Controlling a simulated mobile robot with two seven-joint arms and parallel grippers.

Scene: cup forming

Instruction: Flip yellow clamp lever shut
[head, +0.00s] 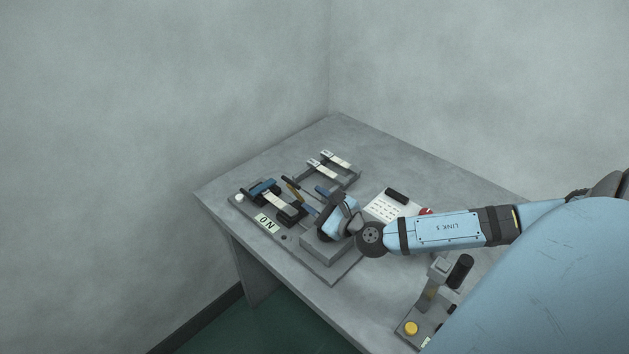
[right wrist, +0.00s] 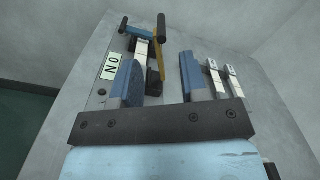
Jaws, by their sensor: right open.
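The yellow clamp lever (head: 292,190) stands raised and tilted on the clamp fixture, with a dark grip at its upper end. In the right wrist view the yellow lever (right wrist: 157,62) shows beyond and between my fingers, its lower part next to a dark block. My right gripper (head: 314,200) is open and empty, just right of the lever in the head view. Its two blue fingers also show in the right wrist view (right wrist: 159,78), pointing toward the fixture. Whether a finger touches the lever, I cannot tell. My left gripper is out of view.
The fixture plate (head: 246,209) carries a blue-topped part (head: 262,187), a pale strip (head: 279,204) and a label (head: 266,222). Two pale-topped bars (head: 323,168) stand behind. A white panel (head: 385,209) and a yellow-button device (head: 411,328) lie to the right. The table's far corner is clear.

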